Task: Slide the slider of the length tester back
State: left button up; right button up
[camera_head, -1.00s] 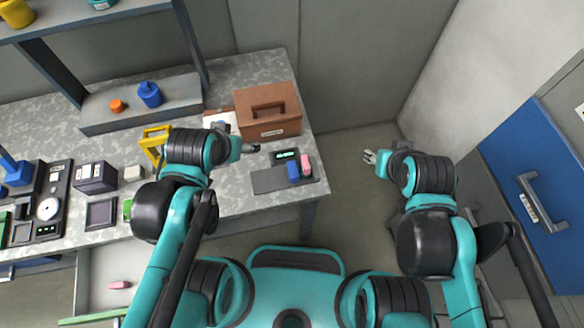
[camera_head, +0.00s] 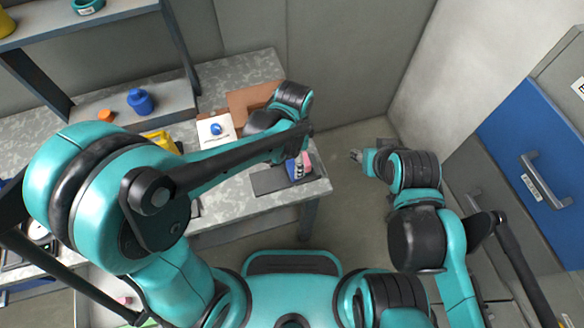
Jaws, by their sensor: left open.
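The length tester (camera_head: 268,181) is a dark flat device at the right front corner of the table, partly hidden by my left arm. A blue block (camera_head: 290,169), which looks like its slider, and a pink piece (camera_head: 307,160) show at its right end. My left gripper (camera_head: 299,168) is open and points down at the blue and pink parts. Whether it touches them cannot be told. The tester's display is hidden behind my arm. My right gripper (camera_head: 356,156) hangs over the floor right of the table, away from the tester; its fingers are too small to judge.
A brown box (camera_head: 247,98) stands behind the tester, partly covered by my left arm. A white card with a blue item (camera_head: 215,129) lies left of it. A yellow object (camera_head: 161,141) is farther left. A blue drawer front (camera_head: 530,150) is at the right.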

aim_at(293, 168)
pick_arm(q)
notch_tip(293, 168, down, 6)
jog(key=shift+f+b, duration=0.1)
jog(key=shift+b, duration=1)
grip_shut()
jog(key=a, duration=0.2)
jog(key=s+a, duration=0.1)
jog(key=a, duration=0.1)
jog(key=shift+s+a, duration=0.1)
jog(key=shift+a, duration=0.1)
jog(key=shift+d, duration=0.1)
